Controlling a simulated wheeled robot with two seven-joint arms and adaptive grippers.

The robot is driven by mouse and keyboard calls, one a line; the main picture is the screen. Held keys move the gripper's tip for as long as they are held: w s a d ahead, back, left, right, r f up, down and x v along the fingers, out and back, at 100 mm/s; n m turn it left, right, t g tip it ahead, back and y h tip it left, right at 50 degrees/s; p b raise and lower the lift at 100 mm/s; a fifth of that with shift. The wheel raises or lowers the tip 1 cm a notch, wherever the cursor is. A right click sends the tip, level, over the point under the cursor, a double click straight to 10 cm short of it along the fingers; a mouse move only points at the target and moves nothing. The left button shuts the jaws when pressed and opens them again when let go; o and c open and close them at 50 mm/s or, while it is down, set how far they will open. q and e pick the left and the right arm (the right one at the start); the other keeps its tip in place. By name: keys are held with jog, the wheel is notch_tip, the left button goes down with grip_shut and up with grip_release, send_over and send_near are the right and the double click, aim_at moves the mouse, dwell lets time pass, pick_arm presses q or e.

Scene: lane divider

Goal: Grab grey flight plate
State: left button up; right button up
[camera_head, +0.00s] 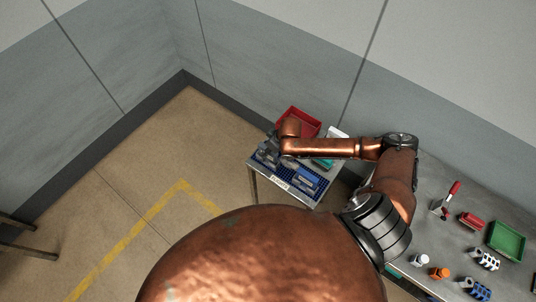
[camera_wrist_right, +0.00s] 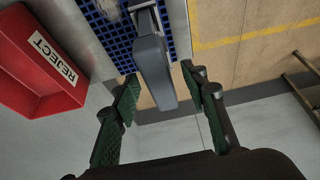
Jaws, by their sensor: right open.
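A long grey piece, which looks like the grey flight plate (camera_wrist_right: 152,72), stands out from the blue grid mat in the right wrist view. My right gripper (camera_wrist_right: 160,80) is open, with one green-padded finger on each side of the grey piece. Gaps show between the piece and both fingers, and I see no contact. In the head view my right arm reaches over the small table, and its gripper (camera_head: 268,154) is small and partly hidden there. My left gripper is not in view.
A red bin (camera_head: 298,121), labelled REJECT in the wrist view (camera_wrist_right: 40,65), stands at the back of the small table. A blue piece (camera_head: 307,178) lies on the blue grid mat (camera_head: 298,187). The grey bench at right holds a green tray (camera_head: 506,240) and several small parts.

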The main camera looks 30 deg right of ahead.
jog(key=shift+f+p, duration=0.25)
jog(key=shift+p, duration=0.05)
dwell(0.5)
jog(key=shift+c, duration=0.3)
grip_shut()
dwell(0.4)
